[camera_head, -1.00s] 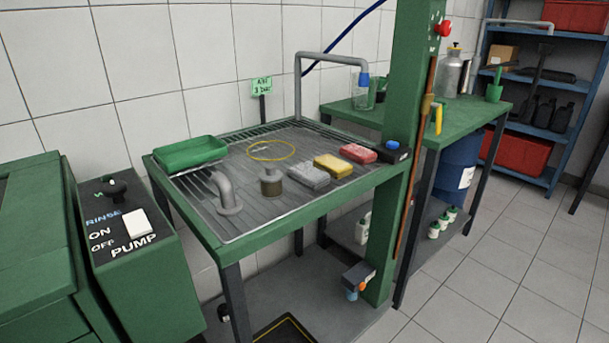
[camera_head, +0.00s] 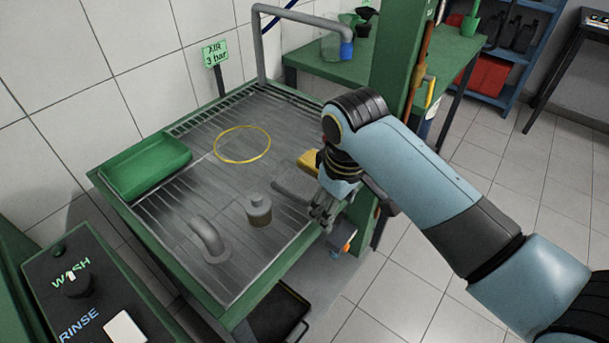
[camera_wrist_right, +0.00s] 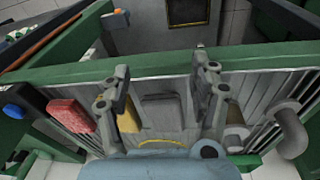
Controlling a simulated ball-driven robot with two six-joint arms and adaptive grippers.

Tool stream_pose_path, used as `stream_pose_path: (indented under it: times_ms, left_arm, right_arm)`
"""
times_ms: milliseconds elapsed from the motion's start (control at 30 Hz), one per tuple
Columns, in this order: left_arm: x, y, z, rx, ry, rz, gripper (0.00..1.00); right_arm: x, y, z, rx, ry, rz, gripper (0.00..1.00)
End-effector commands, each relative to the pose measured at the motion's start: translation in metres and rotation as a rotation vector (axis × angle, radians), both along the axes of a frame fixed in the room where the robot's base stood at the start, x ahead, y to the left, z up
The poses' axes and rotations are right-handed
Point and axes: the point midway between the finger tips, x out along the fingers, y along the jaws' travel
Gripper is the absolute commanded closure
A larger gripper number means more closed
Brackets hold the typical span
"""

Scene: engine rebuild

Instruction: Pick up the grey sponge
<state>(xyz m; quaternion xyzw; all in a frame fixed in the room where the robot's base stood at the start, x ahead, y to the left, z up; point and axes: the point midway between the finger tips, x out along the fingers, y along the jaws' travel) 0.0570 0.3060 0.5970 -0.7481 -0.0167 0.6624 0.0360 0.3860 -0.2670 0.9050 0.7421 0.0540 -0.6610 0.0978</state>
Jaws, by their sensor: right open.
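The grey sponge (camera_wrist_right: 162,112) lies on the slatted draining table. In the right wrist view it shows between my right gripper's fingers, apart from them. In the head view, my right gripper (camera_head: 322,213) and forearm hide most of it; a grey edge (camera_head: 288,190) shows to their left. My right gripper (camera_wrist_right: 164,80) is open and empty, fingers pointing down near the table's front right edge. My left gripper is in neither current view.
The yellow sponge (camera_head: 308,160) and red sponge (camera_wrist_right: 70,114) lie beside the grey one. A capped cylinder (camera_head: 259,210), a bent grey pipe (camera_head: 207,240), a yellow ring (camera_head: 242,144) and a green tray (camera_head: 147,165) occupy the table (camera_head: 190,308). A green post (camera_head: 399,60) stands behind my arm.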

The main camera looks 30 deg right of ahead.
Motion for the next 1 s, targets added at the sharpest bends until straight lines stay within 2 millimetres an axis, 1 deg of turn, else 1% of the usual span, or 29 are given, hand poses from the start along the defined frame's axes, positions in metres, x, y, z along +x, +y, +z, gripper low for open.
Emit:
stream_pose_path:
  times_ms: [33,167,300,400,500,567,800,1000]
  left_arm:
    - [-0.003,0.0,0.002,0.0,0.005,0.0,1.0]
    - [-0.014,0.0,0.005,0.001,0.02,0.001,1.0]
    - [-0.027,0.0,0.01,0.0,0.039,0.001,1.0]
    - [-0.028,0.0,0.013,0.0,0.04,0.001,1.0]
    - [-0.025,0.0,0.015,0.001,0.037,0.002,1.0]
    - [-0.022,0.0,0.015,0.001,0.032,0.001,1.0]
    - [-0.013,0.0,0.015,0.001,0.018,0.0,1.0]
    - [-0.013,0.0,0.016,0.001,0.019,0.0,1.0]
  right_arm:
    - [0.013,0.002,0.007,0.004,0.009,0.012,0.38]
    - [0.043,0.009,0.028,0.012,0.04,0.054,0.38]
    - [0.074,0.018,0.056,0.024,0.077,0.105,0.38]
    - [0.093,0.023,0.077,0.032,0.102,0.141,0.38]
    - [0.103,0.027,0.088,0.037,0.121,0.165,0.38]
    - [0.105,0.027,0.085,0.039,0.128,0.173,0.38]
    - [0.105,0.028,0.046,0.039,0.131,0.175,0.38]
    - [0.105,0.027,0.03,0.039,0.13,0.174,0.38]
